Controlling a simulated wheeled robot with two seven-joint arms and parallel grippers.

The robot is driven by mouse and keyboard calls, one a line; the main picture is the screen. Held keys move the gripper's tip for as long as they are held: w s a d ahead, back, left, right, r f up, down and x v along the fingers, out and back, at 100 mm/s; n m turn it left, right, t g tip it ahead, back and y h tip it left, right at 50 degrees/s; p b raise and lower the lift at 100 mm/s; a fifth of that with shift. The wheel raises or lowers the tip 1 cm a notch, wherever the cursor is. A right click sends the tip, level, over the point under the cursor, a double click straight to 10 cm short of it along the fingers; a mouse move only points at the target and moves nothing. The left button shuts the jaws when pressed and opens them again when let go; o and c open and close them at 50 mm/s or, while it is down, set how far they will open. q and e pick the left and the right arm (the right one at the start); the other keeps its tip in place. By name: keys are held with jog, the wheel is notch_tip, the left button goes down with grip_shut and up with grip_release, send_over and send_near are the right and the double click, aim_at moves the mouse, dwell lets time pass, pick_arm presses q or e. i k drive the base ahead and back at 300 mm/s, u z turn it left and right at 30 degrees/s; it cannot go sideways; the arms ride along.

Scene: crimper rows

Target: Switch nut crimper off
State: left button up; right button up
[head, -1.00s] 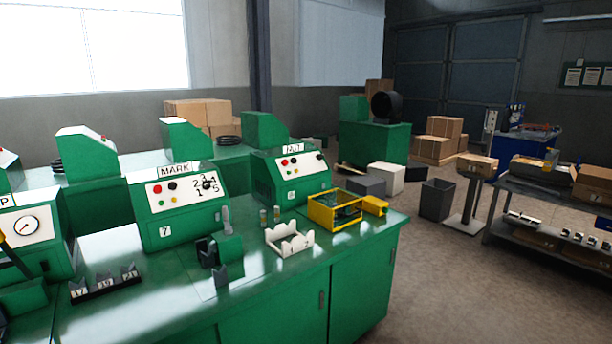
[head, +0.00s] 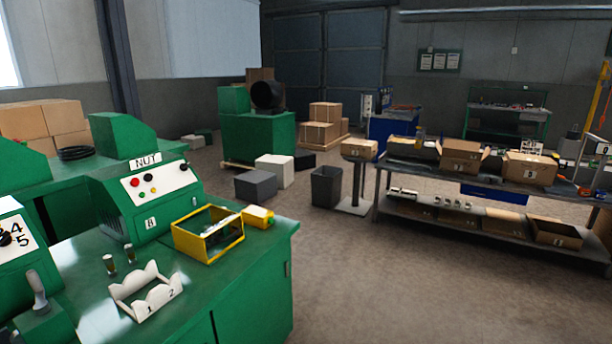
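The nut crimper (head: 152,198) is a green machine on the green bench at the left of the head view, labelled NUT and numbered 8. Its sloped white panel (head: 160,183) carries red, black and white buttons and a dark knob at the right end. Whether it is running cannot be told. A yellow frame guard (head: 208,234) stands in front of it, with a small yellow box (head: 258,216) at its right. Neither of my grippers is in view.
A white rack (head: 146,291) marked 1 and 2 and two small cylinders stand on the bench (head: 255,262). Part of another machine (head: 12,255) shows at the left edge. Bins, cartons and a grey shelf table (head: 480,180) stand at the right.

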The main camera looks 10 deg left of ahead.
aim_at(184, 167)
jog(key=z, duration=0.6)
jog(key=i, duration=2.95)
jog(key=u, duration=1.5)
jog(key=i, duration=0.85)
jog(key=u, duration=0.95)
